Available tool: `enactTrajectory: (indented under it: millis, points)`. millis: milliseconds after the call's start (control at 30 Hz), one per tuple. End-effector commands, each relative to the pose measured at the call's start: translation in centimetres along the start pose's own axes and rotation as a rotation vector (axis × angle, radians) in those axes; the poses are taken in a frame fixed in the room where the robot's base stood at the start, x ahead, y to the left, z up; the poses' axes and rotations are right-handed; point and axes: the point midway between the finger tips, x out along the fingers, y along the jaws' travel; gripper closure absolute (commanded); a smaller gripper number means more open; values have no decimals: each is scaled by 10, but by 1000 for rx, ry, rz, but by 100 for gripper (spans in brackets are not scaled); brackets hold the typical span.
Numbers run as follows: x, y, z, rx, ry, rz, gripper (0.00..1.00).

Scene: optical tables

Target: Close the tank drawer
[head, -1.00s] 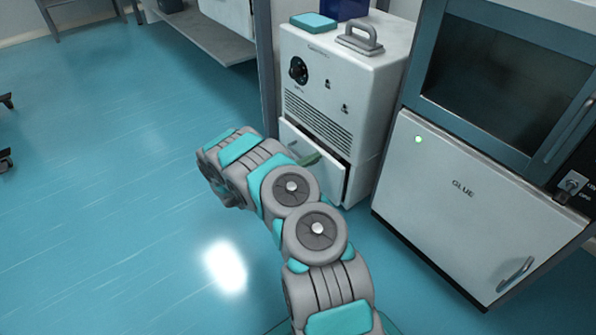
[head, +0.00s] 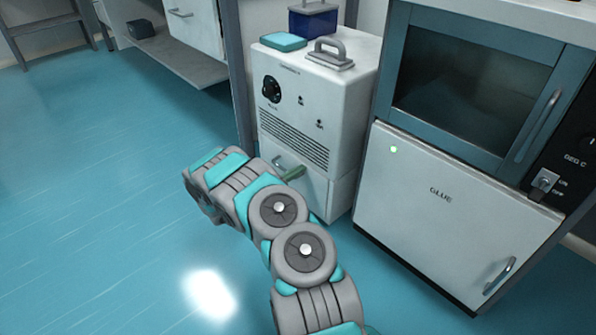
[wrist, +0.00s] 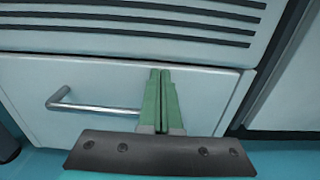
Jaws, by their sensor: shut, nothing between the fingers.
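The tank drawer (wrist: 95,75) is the white front at the bottom of the white cabinet, with a metal bar handle (wrist: 62,98) on it. In the head view the drawer (head: 318,190) looks flush or nearly flush with the cabinet, partly hidden behind my arm. My gripper (wrist: 160,75) has its green fingers shut together with nothing between them. Its tips are at the drawer front, right of the handle; I cannot tell whether they touch it. In the head view, part of the green fingers (head: 293,173) shows in front of the drawer.
The white cabinet (head: 335,115) has a knob and vents, with a teal box (head: 283,41) and a grey handle (head: 330,52) on top. A white "GLUE" cabinet (head: 440,215) under a dark-windowed oven (head: 470,85) stands at right. The floor (head: 90,190) at left is clear.

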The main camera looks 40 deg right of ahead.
Motion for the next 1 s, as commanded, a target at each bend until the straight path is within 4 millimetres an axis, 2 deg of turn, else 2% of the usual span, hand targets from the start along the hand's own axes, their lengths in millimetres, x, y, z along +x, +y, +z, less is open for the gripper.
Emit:
enactTrajectory:
  millis: [167,400,600,800,1000]
  points:
    - [-27,-1,1,-2,-2,4,100]
    - [-82,-1,1,-4,-1,6,100]
    - [-116,-2,0,-4,0,2,100]
    - [-132,-2,0,-4,-1,0,100]
    - [-135,-3,0,-4,-2,-1,100]
